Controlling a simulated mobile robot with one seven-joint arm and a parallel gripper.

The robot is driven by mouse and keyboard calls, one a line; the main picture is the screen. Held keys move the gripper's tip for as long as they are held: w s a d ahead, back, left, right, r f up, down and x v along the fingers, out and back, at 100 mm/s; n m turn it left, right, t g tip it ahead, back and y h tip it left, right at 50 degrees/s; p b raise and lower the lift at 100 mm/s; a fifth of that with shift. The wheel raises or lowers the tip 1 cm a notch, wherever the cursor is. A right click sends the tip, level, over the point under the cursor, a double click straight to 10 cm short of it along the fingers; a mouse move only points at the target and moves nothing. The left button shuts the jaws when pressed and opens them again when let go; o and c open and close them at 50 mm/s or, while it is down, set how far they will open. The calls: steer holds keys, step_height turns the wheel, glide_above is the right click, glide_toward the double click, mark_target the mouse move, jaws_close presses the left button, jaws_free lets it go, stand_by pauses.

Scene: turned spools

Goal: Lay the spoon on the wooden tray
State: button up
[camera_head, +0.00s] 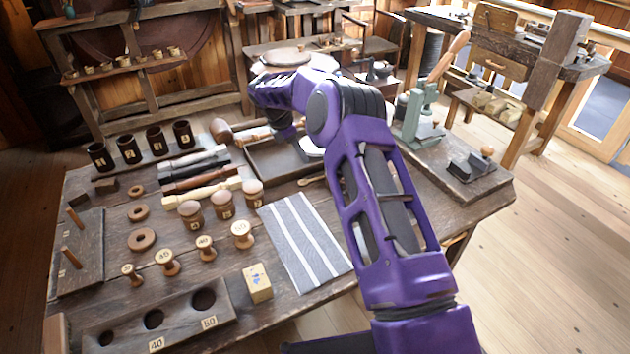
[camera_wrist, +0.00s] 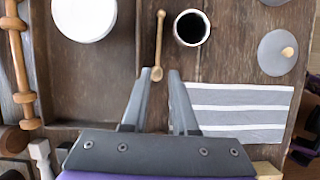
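The wooden spoon (camera_wrist: 158,42) lies in the wrist view with its bowl nearest me and its handle pointing away. Part of it (camera_head: 312,181) shows in the head view, beside my arm. The dark wooden tray (camera_head: 262,178) has a low rim and lies left of the spoon in the wrist view (camera_wrist: 95,75). A white round dish (camera_wrist: 84,16) sits in it. My gripper (camera_wrist: 160,74) is open and empty. In the wrist view its fingertips flank the spoon's bowl; I cannot tell the height gap.
A dark-filled cup (camera_wrist: 192,28) stands right of the spoon. A grey lidded disc (camera_wrist: 278,52) lies farther right. A striped cloth (camera_head: 303,240) lies in front. Turned tools (camera_head: 195,175), several spools (camera_head: 205,248) and a holed block (camera_head: 155,318) crowd the bench's left side.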

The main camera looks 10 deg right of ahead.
mark_target(316, 178)
steer(key=x, duration=1)
steer(key=shift+w+f, duration=0.3)
steer(key=shift+c, duration=0.4)
jaws_close()
